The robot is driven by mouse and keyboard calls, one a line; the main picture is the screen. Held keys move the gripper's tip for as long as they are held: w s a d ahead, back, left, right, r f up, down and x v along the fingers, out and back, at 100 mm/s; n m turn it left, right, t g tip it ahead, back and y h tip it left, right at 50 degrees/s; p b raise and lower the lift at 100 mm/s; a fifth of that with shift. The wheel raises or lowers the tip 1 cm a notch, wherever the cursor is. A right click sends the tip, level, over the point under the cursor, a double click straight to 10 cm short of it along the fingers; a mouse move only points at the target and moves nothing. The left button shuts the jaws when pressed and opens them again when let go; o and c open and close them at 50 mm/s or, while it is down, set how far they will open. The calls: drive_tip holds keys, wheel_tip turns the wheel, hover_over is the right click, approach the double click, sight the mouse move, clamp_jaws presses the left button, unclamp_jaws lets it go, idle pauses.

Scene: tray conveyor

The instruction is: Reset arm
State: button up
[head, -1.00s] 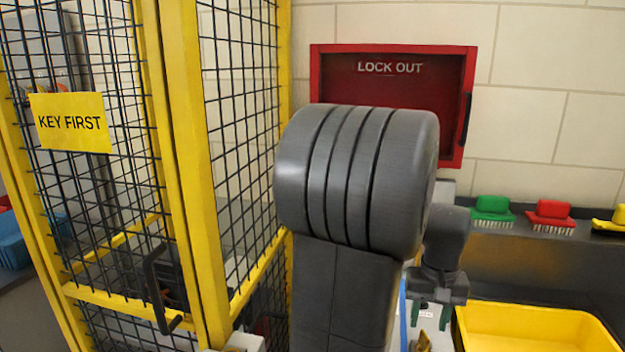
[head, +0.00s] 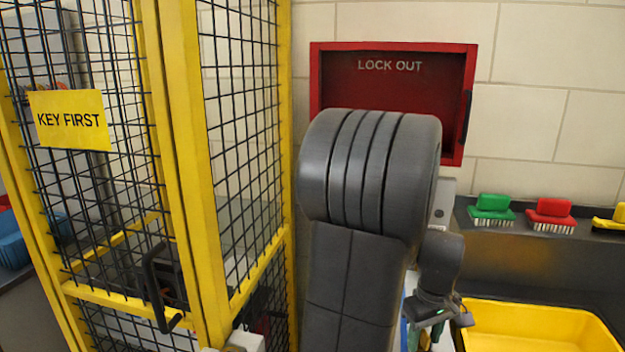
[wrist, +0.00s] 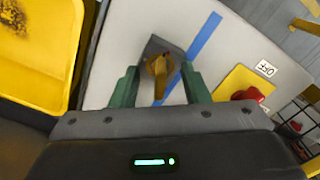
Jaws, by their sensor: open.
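My gripper (wrist: 160,88) is open, with its two green fingers apart in the wrist view. A brass-coloured piece (wrist: 158,66) on a dark grey square base shows between and beyond the fingertips. I cannot tell how far it is from them, and no finger is seen closed on it. In the head view my arm fills the middle. My gripper (head: 428,318) is low, left of the yellow bin, partly hidden by the arm.
A yellow mesh cage (head: 190,180) with a black handle stands at left. A red lock-out box (head: 330,75) hangs behind my arm. A yellow bin (head: 535,325) lies at right, below green and red brushes (head: 550,210). A red button (wrist: 248,95) sits near an OFF label.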

drive_tip(key=n, duration=0.4)
drive_tip(key=shift+n+b, duration=0.3)
drive_tip(key=shift+n, duration=0.1)
drive_tip(key=shift+n+b, duration=0.3)
drive_tip(key=shift+n, duration=1.8)
drive_tip(key=shift+r, duration=0.1)
